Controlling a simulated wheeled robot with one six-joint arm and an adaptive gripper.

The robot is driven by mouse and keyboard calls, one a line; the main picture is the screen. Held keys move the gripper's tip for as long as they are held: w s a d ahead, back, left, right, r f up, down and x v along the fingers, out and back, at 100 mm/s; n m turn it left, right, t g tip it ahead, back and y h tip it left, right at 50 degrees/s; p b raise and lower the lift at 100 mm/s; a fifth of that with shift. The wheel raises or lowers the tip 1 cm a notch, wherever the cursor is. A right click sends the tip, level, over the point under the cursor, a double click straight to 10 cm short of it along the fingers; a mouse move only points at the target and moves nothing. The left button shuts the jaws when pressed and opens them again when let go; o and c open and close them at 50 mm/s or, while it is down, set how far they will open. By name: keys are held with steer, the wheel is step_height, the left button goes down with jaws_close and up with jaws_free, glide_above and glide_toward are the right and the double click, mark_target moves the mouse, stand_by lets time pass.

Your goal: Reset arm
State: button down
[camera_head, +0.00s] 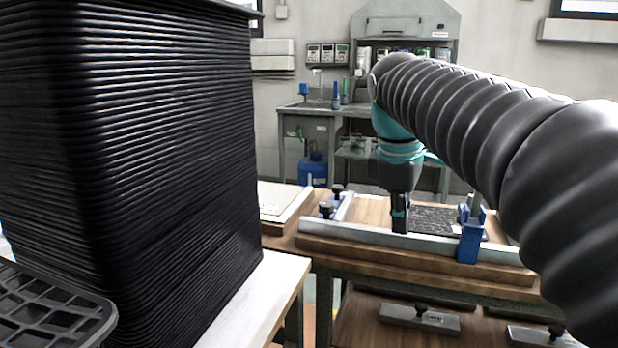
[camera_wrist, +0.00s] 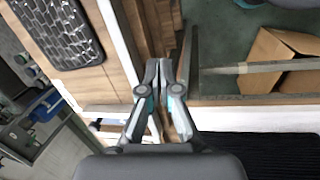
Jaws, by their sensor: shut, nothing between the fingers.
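My gripper (camera_wrist: 159,66) shows in the wrist view with its two fingers together and nothing between them. In the head view my gripper (camera_head: 400,222) points down at the end of my arm, over or just in front of the wooden fixture board (camera_head: 375,212). The arm comes in from the right of the head view. A black patterned tray panel (camera_head: 432,219) lies on the board, to the right of my gripper. The panel also shows at the upper left of the wrist view (camera_wrist: 60,30). I cannot tell whether the fingertips touch anything.
A tall stack of black trays (camera_head: 160,150) fills the left of the head view on a white surface (camera_head: 255,300). A metal bar (camera_head: 375,235) and a blue clamp (camera_head: 471,243) edge the board. An open cardboard box (camera_wrist: 280,60) is at the right of the wrist view.

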steer(key=s+f+m+t+y, duration=0.1)
steer(key=s+f+m+t, duration=0.3)
steer(key=s+f+m, duration=0.8)
steer(key=s+f, duration=0.5)
steer(key=f, duration=0.1)
steer(key=shift+s+d+y, duration=0.3)
steer(key=shift+s, duration=0.1)
